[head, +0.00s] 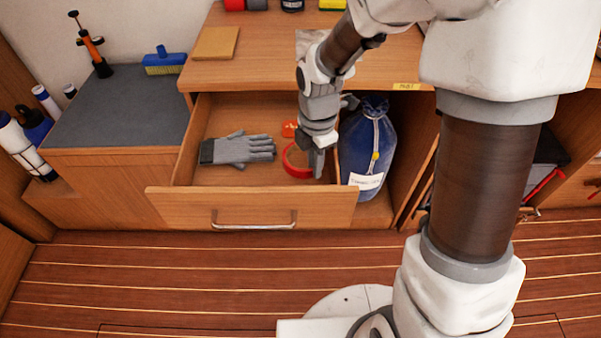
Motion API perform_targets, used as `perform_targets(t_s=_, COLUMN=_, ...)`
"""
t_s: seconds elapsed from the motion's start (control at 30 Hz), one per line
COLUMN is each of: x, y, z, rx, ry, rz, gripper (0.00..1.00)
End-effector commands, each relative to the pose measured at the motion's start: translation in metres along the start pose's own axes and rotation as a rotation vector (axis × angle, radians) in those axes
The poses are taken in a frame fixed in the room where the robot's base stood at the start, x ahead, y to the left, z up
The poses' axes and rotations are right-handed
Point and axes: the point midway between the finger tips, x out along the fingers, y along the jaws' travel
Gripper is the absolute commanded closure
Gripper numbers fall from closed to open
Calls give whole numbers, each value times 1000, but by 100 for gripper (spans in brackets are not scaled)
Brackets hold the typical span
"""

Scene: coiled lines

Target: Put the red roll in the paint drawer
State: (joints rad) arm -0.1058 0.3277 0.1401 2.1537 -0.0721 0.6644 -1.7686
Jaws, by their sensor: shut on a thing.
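A red roll (291,164), seen as a ring, is at my gripper (317,163) inside the right part of the open wooden drawer (254,207). My gripper points down and is shut on the right side of the ring. I cannot tell whether the roll touches the drawer floor. A small orange-red thing (289,129) lies just behind it, partly hidden by my gripper. A small yellow label (406,86) is on the worktop edge, right of the drawer; its word is too small to read surely.
A grey glove (238,149) lies in the drawer's left part. A blue bag (367,148) stands close to the drawer's right side. The worktop (270,60) above holds a tan block (216,43) and several items at the back. A blue brush (164,62) sits at left.

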Motion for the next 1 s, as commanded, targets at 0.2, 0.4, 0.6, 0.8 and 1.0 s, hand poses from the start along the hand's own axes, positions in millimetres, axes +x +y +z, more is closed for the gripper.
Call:
perform_targets(t_s=0.2, x=23, y=0, z=0, rx=2, ry=0, rz=1, gripper=100)
perform_targets(t_s=0.4, x=50, y=0, z=0, rx=2, ry=0, rz=-1, gripper=100)
perform_targets(t_s=0.6, x=58, y=0, z=0, rx=3, ry=-1, rz=2, gripper=100)
perform_targets(t_s=0.8, x=60, y=0, z=0, rx=4, ry=-1, rz=2, gripper=100)
perform_targets(t_s=1.0, x=60, y=0, z=0, rx=4, ry=-1, rz=1, gripper=63)
